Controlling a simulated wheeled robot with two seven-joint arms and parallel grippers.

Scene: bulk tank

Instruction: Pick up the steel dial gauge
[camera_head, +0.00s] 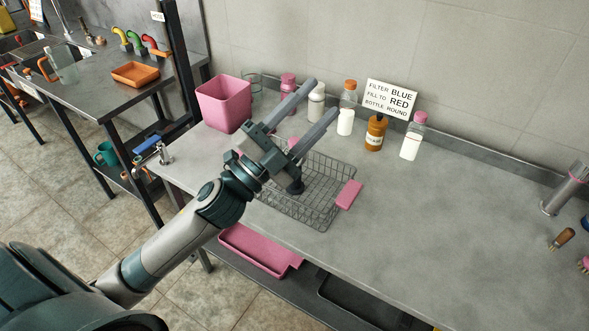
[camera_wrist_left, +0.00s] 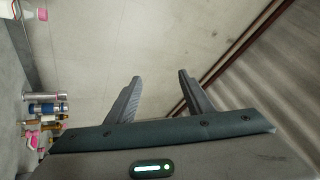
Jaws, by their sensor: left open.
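I cannot pick out the steel dial gauge for sure in either view. My left gripper (camera_head: 321,98) is open and empty, raised above the wire basket (camera_head: 325,215) on the grey bench, its two fingers pointing toward the back wall. It also shows in the left wrist view (camera_wrist_left: 160,76), with nothing between the fingers. A dark round piece (camera_head: 295,187) shows at the basket below the gripper; I cannot tell what it is. A steel cylinder (camera_head: 565,188) stands at the right end of the bench. My right gripper is not in view.
A pink bin (camera_head: 224,103) stands at the bench's left end. Several bottles, including an amber one (camera_head: 375,133), line the back near a sign (camera_head: 391,99). A pink block (camera_head: 349,195) is at the basket's right side. The bench's middle right is clear.

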